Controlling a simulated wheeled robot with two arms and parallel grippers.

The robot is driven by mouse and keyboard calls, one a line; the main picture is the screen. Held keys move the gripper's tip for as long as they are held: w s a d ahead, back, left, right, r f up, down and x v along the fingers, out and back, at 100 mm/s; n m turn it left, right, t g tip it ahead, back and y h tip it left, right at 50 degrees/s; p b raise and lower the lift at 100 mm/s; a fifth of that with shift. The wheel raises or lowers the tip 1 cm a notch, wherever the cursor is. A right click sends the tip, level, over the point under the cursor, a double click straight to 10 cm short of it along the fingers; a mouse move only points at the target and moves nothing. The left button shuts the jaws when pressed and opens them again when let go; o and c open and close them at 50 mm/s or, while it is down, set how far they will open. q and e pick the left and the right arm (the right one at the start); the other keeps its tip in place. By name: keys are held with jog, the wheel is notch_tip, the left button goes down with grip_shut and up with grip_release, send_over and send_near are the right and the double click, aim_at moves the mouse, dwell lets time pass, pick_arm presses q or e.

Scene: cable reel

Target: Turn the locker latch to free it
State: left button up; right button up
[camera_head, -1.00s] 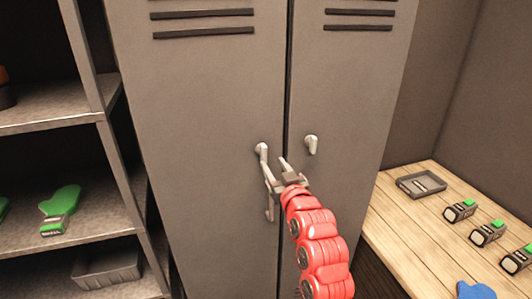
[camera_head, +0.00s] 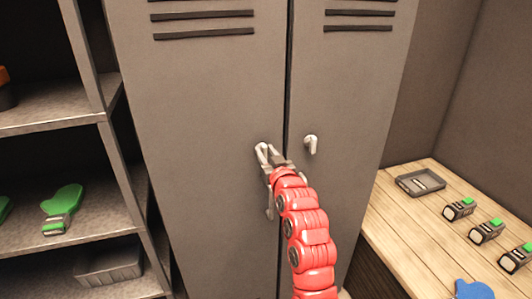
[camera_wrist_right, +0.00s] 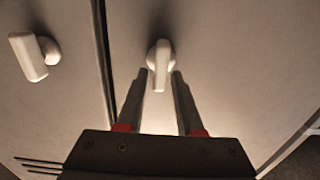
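The grey locker (camera_head: 215,100) stands closed, with two door leaves. A pale latch (camera_head: 262,152) is on the left leaf near the seam. It also shows in the right wrist view (camera_wrist_right: 160,62), its lever pointing toward my gripper. My right gripper (camera_head: 272,158) is at this latch. In the right wrist view its two fingers (camera_wrist_right: 164,80) are apart, with the lever's end between their tips; whether they touch it I cannot tell. A second pale latch (camera_head: 311,143) is on the right leaf, also in the right wrist view (camera_wrist_right: 34,57). My left gripper is not in view.
A wooden bench (camera_head: 400,222) at right holds a grey tray (camera_head: 420,183) and several grey-green devices (camera_head: 459,209). Metal shelves (camera_head: 95,225) stand at left with a green-topped item (camera_head: 62,207) and a bin (camera_head: 110,267). The locker front is otherwise clear.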

grip_shut()
jog(key=shift+d+f+m+b, duration=0.15)
jog(key=shift+m+b, duration=0.5)
jog(key=shift+m, duration=0.35)
jog(key=shift+w+d+f+m+p, duration=0.15)
jog(key=shift+m+p, duration=0.65)
jog(key=shift+m, duration=1.85)
jog(key=shift+d+f+m+p, duration=0.2)
jog(key=shift+m+p, duration=0.65)
jog(key=shift+m, duration=1.85)
jog(key=shift+w+d+f+m+p, duration=0.15)
jog(key=shift+m+p, duration=0.65)
jog(key=shift+m, duration=1.85)
jog(key=shift+f, duration=0.1)
